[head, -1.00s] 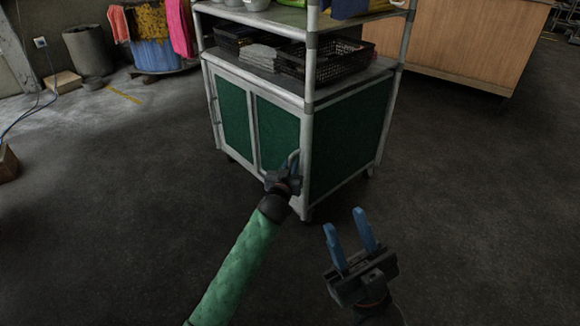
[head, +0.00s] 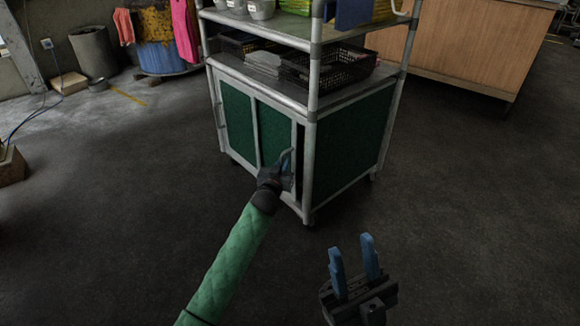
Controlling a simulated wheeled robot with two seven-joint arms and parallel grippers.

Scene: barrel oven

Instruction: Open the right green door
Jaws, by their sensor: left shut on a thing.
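The right green door (head: 273,133) is on the front of a grey-framed cart. A dark gap shows between its right edge and the corner post, so it stands slightly ajar. My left gripper (head: 285,168) is shut on the door's handle (head: 288,155) near that right edge; the fingers are partly hidden behind the wrist. The left green door (head: 236,116) looks closed. My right gripper (head: 355,260) is open and empty above the floor at the lower right, apart from the cart.
The cart's corner post (head: 311,140) stands just right of the door. Black baskets (head: 328,68) sit on the shelf above. A wooden counter (head: 470,45) is behind at right. The floor in front of the cart is clear.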

